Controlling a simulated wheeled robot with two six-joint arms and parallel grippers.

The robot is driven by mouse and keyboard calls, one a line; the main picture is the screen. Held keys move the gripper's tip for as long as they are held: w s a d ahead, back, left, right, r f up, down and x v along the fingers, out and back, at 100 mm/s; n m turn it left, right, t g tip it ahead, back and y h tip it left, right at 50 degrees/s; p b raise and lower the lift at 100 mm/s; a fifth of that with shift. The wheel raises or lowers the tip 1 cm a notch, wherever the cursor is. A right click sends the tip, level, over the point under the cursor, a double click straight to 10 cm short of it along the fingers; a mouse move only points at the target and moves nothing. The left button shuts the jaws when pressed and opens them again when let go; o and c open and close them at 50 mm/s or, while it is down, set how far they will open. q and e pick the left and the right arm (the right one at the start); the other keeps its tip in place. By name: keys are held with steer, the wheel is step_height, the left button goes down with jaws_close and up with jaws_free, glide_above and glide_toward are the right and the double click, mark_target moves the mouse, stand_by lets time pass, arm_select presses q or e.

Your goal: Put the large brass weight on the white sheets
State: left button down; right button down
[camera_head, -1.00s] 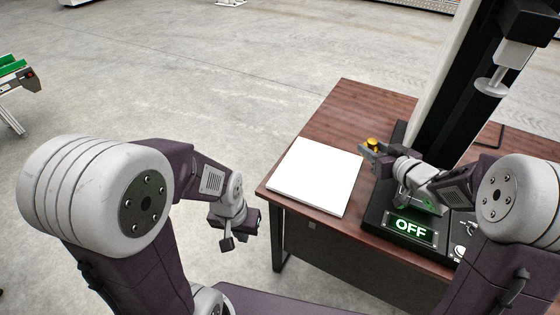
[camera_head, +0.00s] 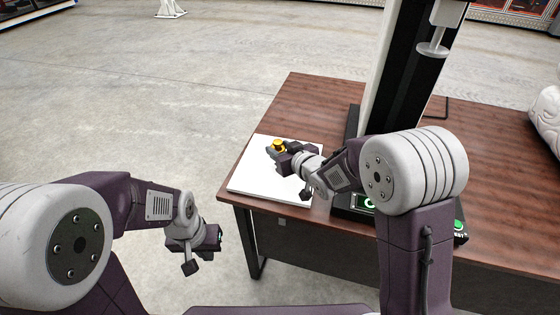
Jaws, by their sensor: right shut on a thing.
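The large brass weight (camera_head: 278,144) is a small golden cylinder in the head view. My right gripper (camera_head: 275,150) is shut on it and holds it upright over the far part of the white sheets (camera_head: 258,184). I cannot tell whether its base touches the sheets; the gripper hides it. The white sheets form a flat stack at the left end of the brown table. My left gripper (camera_head: 205,247) hangs left of the table, away from the sheets; I cannot tell whether its jaws are open.
The brown wooden table (camera_head: 305,100) carries a dark upright machine (camera_head: 400,75) with a pale round disc (camera_head: 432,48) on its arm, right of the sheets. Its base with a green-lit panel is partly hidden by my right arm. The table's back left is clear.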

step_height(320, 180, down, 4)
steer(key=shift+b, duration=0.85)
steer(key=shift+r, duration=0.1)
steer(key=c, duration=1.2)
jaws_free()
steer(key=shift+f, duration=0.25)
steer(key=o, duration=0.4)
